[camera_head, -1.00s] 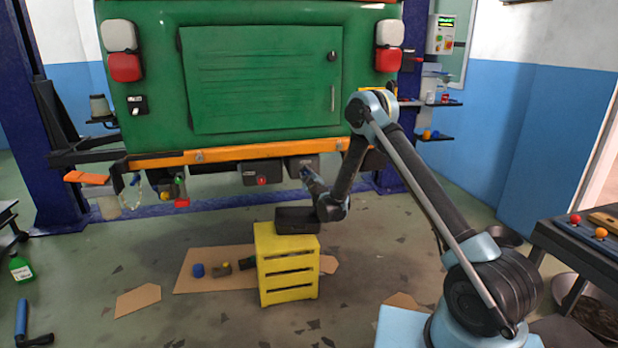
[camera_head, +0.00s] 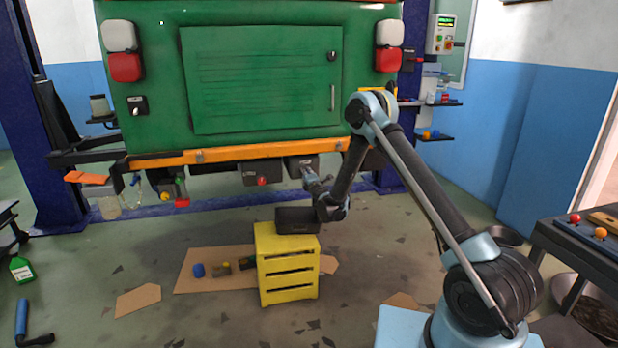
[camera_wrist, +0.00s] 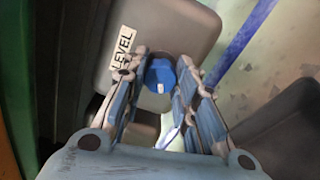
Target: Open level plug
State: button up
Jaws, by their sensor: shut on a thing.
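In the wrist view, a grey box (camera_wrist: 177,28) carries a white "LEVEL" label (camera_wrist: 122,47). The blue level plug (camera_wrist: 161,76) with a white mark sits on its face, between my fingertips. My gripper (camera_wrist: 168,84) is shut on the plug, one finger to each side. In the head view, my gripper (camera_head: 308,173) reaches up to the dark grey box (camera_head: 301,162) under the orange beam. The plug cannot be made out there.
The green vehicle body (camera_head: 260,80) is above, with an orange beam (camera_head: 225,153) below it. Another dark box with a red plug (camera_head: 262,181) hangs to the left. A yellow crate (camera_head: 288,264) with a black box (camera_head: 297,220) on top stands just below my gripper.

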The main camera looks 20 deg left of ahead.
jog(key=n, duration=0.5)
jog(key=shift+d+f+n, duration=0.1)
jog(key=shift+f+n, duration=0.05)
jog(key=shift+n, duration=0.25)
dwell(0.4)
jog(key=o, duration=1.1)
jog(key=shift+v, duration=3.7)
jog(key=shift+f, duration=0.1)
